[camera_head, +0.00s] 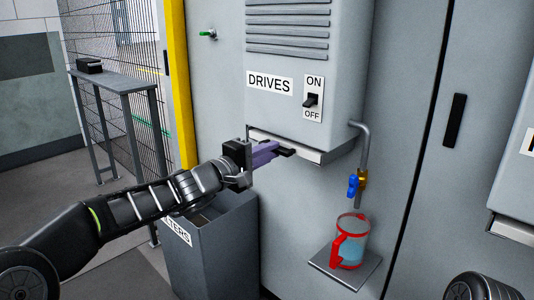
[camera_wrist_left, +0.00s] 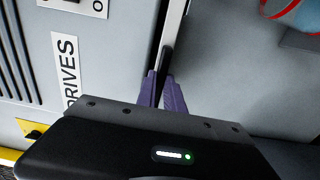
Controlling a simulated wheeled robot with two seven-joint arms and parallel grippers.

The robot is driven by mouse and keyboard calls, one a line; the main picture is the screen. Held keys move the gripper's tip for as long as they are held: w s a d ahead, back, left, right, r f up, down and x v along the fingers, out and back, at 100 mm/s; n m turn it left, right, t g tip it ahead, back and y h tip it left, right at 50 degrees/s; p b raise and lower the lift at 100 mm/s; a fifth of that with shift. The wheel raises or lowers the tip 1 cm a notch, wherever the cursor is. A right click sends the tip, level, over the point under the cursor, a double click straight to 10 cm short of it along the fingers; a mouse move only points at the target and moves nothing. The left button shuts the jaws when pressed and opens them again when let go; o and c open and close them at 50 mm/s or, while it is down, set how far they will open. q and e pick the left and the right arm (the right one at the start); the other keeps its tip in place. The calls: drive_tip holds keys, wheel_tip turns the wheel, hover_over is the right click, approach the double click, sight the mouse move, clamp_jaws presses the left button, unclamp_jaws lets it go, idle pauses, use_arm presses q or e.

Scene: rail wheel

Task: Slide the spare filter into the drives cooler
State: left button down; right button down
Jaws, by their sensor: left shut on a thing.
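The drives cooler (camera_head: 305,60) is the grey louvred box labelled DRIVES on the cabinet wall. A pale strip (camera_head: 318,156) runs along its lower edge, with a dark tab (camera_head: 287,152) in front. My left gripper (camera_head: 268,151) has purple fingers shut on this dark tab, right at the lower edge. In the left wrist view the fingers (camera_wrist_left: 164,92) close around the dark tab (camera_wrist_left: 167,58) beside the pale strip (camera_wrist_left: 173,22). I cannot tell how far the filter's body sits inside; it is hidden. My right gripper is not in view.
A grey FILTERS bin (camera_head: 215,250) stands below my left arm. A pipe with a blue valve (camera_head: 353,186) drops right of the cooler, above a red-handled jug (camera_head: 350,242) on a small shelf (camera_head: 345,272). A table (camera_head: 112,82) stands by the mesh fence at left.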

use_arm(q)
drive_tip(key=c, duration=1.4)
unclamp_jaws()
drive_tip(key=shift+o, duration=0.2)
drive_tip(key=v, duration=0.7)
drive_tip(key=shift+s+a+b, duration=0.2)
drive_tip(key=shift+s+b, duration=0.05)
drive_tip(key=shift+b, duration=0.2)
